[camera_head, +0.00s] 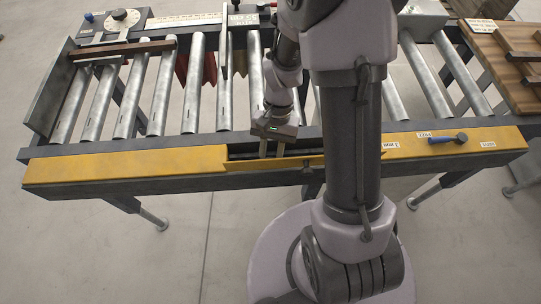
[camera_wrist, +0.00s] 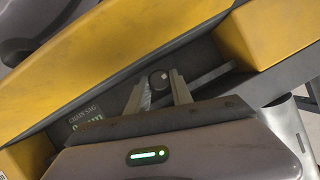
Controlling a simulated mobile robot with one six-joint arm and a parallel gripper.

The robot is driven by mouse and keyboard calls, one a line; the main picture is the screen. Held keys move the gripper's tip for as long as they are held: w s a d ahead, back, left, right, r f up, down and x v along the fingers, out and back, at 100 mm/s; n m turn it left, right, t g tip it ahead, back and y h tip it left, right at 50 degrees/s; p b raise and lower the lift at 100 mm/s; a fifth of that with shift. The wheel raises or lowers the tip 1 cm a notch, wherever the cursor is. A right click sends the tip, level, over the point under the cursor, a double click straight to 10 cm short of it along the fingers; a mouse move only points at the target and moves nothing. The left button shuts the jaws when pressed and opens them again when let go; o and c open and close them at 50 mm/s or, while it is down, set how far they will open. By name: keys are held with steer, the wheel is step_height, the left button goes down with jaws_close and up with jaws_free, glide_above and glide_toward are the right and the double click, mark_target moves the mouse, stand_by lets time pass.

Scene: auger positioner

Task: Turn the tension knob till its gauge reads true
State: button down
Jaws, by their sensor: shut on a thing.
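The tension knob (camera_wrist: 158,79) is a small dark round knob with a pale mark, in the recess between yellow covers in the wrist view. My gripper (camera_wrist: 160,84) has a finger on either side of it and is shut on it. A dark plate (camera_wrist: 86,115) lettered "CHAIN SAG" with pale green markings lies left of the fingers; its reading is too small and partly cut off to tell. In the head view my gripper (camera_head: 272,151) reaches down into the recess of the yellow front rail (camera_head: 120,167); the knob itself is hidden there.
Steel rollers (camera_head: 160,90) fill the conveyor behind the rail. A blue-handled tool (camera_head: 447,138) lies on the rail's right part. A wooden table (camera_head: 505,65) stands at right.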

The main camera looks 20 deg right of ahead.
steer(key=n+p, duration=0.1)
steer(key=n, duration=0.1)
steer(key=n+h+p, duration=0.1)
steer(key=shift+w+a+r+n+g, duration=0.1)
steer(key=shift+a+n+g, duration=0.05)
steer(key=shift+n+g, duration=0.25)
steer(key=n+h+p, duration=0.2)
steer(key=n, duration=0.3)
steer(key=shift+a, duration=0.15)
steer(key=shift+n, duration=0.3)
steer(key=c, duration=1.1)
jaws_free()
